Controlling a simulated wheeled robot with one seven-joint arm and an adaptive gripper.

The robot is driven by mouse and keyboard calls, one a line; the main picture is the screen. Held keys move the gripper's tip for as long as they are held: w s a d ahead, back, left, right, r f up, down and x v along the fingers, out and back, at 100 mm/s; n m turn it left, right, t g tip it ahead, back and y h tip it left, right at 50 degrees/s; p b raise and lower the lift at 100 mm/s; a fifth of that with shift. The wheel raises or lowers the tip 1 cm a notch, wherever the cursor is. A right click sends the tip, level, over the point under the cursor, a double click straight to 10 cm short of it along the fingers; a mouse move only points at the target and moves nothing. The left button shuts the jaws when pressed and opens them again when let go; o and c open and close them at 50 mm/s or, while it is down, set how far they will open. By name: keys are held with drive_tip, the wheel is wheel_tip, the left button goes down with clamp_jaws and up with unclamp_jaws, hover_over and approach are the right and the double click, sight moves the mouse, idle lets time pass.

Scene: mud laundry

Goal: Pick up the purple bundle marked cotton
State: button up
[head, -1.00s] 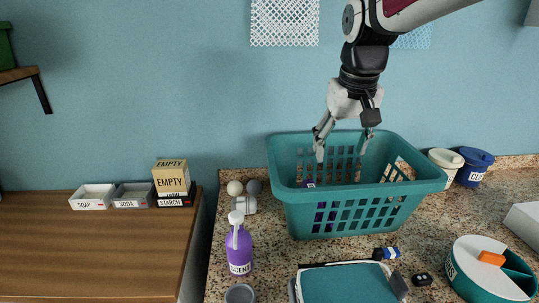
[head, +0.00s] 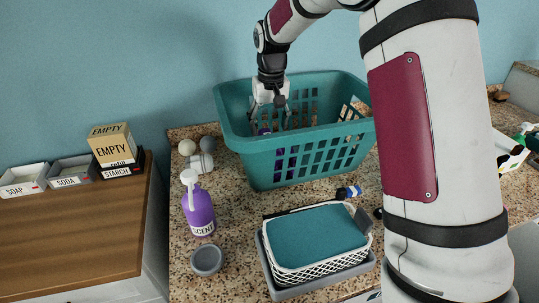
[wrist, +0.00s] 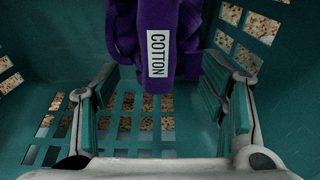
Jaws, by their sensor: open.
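The purple bundle (wrist: 188,38) lies inside the teal laundry basket (head: 262,170). Its white label reading COTTON faces the camera in the wrist view. In the head view only a small purple patch (head: 264,131) shows inside the basket, with more purple behind the slots of the front wall. My gripper (head: 270,120) reaches down into the basket from above. In the wrist view my gripper (wrist: 163,105) is open, with one finger to the left and one to the right of the bundle's lower end. Whether either finger touches the bundle is unclear.
The slotted basket walls surround my gripper closely. A purple SCENT bottle (head: 199,212), a grey cup (head: 207,260) and a teal-topped white basket (head: 316,243) stand in front on the speckled counter.

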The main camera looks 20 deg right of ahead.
wheel_tip(320, 180, down, 5)
drive_tip(key=shift+d+f+p, duration=0.1)
drive_tip(key=shift+f+p, duration=0.1)
drive_tip(key=shift+p, duration=0.3)
drive_tip(key=shift+w+f, duration=0.15)
drive_tip(key=shift+f, duration=0.4)
drive_tip(key=shift+f, duration=0.25)
clamp_jaws()
